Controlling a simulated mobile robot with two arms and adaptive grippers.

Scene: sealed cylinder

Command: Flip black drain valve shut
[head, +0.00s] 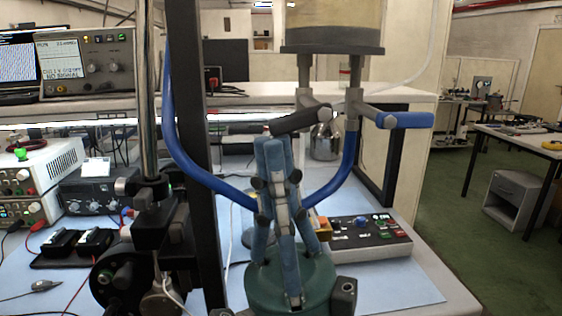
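The black drain valve (300,119) has a black lever on a grey metal pipe under the cylinder (334,24). Its lever points left and tilts slightly down toward its free left end. A second valve with a blue lever (404,120) sits to its right, with the lever pointing right. My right gripper (272,143) has blue fingers and a dark green base, and it points up from the bottom middle. Its fingertips are close together, just below the black lever's left end. I cannot tell whether they touch it. Nothing shows between them. My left gripper is not in view.
A control box (362,238) with coloured knobs lies right of the gripper. A metal flask (325,142) is behind it. Bench instruments (85,62) fill the left.

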